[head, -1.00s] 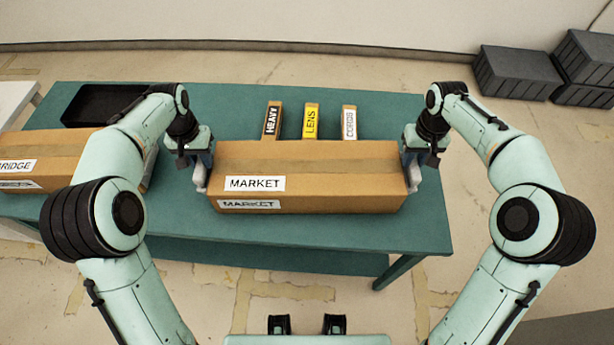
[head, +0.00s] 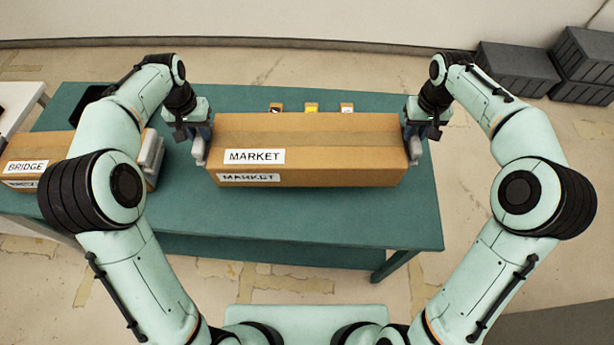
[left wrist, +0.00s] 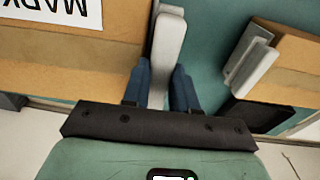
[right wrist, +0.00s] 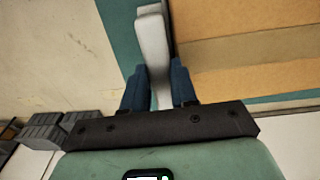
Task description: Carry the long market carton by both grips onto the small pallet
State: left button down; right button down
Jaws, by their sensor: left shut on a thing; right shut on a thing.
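My left gripper (head: 201,150) is shut on the pale grey grip at the carton's left end; this grip also shows in the left wrist view (left wrist: 167,50). My right gripper (head: 411,147) is shut on the grip at the right end, which shows in the right wrist view (right wrist: 153,50). I cannot see the small pallet in any view.
A brown BRIDGE carton (head: 40,148) with a grey grip lies left on the green table (head: 300,222). Small boxes (head: 311,107) show only their tops behind the market carton. A dark tray (head: 118,92) is partly hidden by my left arm. Dark crates (head: 515,68) stand on the floor back right.

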pick_arm(q)
jog(key=shift+w, duration=0.25)
pick_arm(e)
jog(key=shift+w, duration=0.2)
